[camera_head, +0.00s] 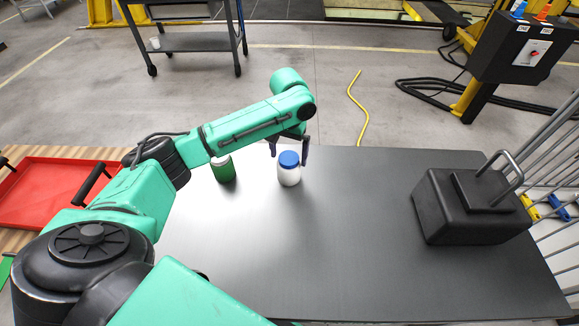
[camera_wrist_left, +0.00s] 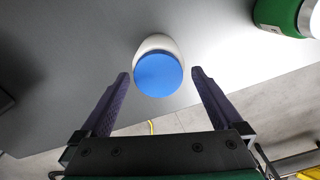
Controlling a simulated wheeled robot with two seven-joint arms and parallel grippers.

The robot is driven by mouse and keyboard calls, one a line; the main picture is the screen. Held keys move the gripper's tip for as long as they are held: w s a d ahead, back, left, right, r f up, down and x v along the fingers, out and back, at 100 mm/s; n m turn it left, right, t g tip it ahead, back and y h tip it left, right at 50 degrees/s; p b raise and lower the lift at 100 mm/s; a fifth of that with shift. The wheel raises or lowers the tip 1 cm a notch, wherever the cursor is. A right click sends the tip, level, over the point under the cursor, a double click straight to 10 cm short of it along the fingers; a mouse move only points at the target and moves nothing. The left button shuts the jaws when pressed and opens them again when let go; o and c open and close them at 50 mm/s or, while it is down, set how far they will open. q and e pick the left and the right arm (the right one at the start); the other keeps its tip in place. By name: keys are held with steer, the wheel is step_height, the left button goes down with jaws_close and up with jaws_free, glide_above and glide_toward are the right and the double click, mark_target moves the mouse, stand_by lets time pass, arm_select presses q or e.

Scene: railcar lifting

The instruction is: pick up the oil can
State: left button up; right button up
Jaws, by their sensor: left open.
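A white container with a blue lid (camera_head: 289,172) stands upright near the far edge of the dark table. A green can with a pale lid (camera_head: 224,170) stands to its left, partly behind my arm. No label shows which one is the oil can. My left gripper (camera_head: 289,150) is open at the blue-lidded container, its fingers on either side of the lid in the picture. In the left wrist view the blue lid (camera_wrist_left: 159,75) lies between the fingertips, with gaps on both sides. The green can (camera_wrist_left: 283,14) is cut off at the top right. My right gripper is not in view.
The table (camera_head: 340,240) is bare in the middle and front. A black box with a handle (camera_head: 465,205) stands at its right end. A red tray (camera_head: 40,195) lies at the left. A dark cart (camera_head: 195,42) stands on the floor beyond.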

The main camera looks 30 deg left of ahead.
arm_select(q)
step_height(320, 180, down, 5)
steer(key=shift+s+d+r+p, duration=0.1)
steer(key=shift+s+r+p, duration=0.1)
steer(key=shift+p, duration=0.15)
steer(key=shift+w, duration=0.1)
steer(key=c, duration=1.5)
